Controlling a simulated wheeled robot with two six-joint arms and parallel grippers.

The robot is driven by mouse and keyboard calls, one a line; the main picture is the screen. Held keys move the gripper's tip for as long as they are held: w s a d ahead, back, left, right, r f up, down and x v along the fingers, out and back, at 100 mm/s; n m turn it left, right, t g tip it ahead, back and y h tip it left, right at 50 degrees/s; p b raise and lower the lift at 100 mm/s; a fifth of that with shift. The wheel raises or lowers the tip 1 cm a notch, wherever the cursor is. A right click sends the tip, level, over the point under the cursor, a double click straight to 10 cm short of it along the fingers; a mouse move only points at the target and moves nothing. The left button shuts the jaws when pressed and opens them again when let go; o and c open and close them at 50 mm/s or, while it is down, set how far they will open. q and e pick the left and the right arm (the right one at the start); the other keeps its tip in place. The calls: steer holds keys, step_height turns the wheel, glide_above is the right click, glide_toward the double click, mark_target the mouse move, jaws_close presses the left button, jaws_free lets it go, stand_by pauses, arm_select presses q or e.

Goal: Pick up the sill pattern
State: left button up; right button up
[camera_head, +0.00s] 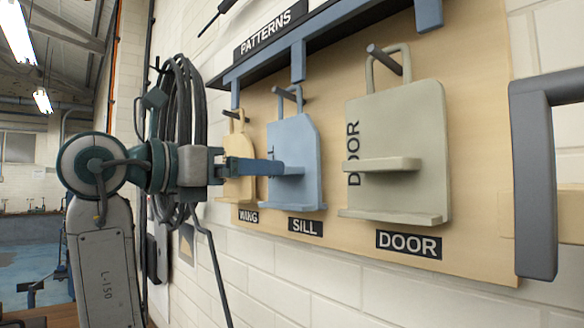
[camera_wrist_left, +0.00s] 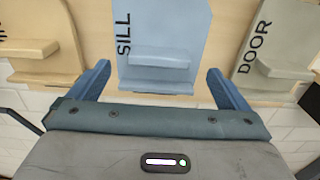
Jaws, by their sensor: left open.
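The sill pattern (camera_head: 295,165) is a light blue board with a loop handle at its top, a small ledge on its face and a ledge at its foot. It hangs on a peg above the SILL label. In the left wrist view the sill pattern (camera_wrist_left: 165,40) faces me, with its ledge between the fingers. My left gripper (camera_head: 292,169) is open and its fingers reach to the board's ledge. In the wrist view the left gripper (camera_wrist_left: 157,80) has one blue finger to each side of the ledge, with gaps. My right gripper is not in view.
The yellow wing pattern (camera_head: 239,155) hangs to the left and the grey-green door pattern (camera_head: 398,150) to the right, both close by. A blue rail (camera_head: 330,25) runs above the pegs. A dark grey bracket-like bar (camera_head: 535,180) stands at the far right.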

mark_target(286, 147)
arm_select(q)
steer(key=shift+f+p+x, duration=0.15)
steer(key=shift+p+x, duration=0.1)
steer(key=shift+x, duration=0.9)
steer(key=shift+f+p+x, duration=0.1)
steer(key=shift+p+x, duration=0.15)
steer(key=shift+x, duration=0.9)
steer(key=shift+a, duration=0.2)
steer(key=c, duration=1.2)
steer(key=shift+o, duration=0.2)
steer(key=shift+d, duration=0.1)
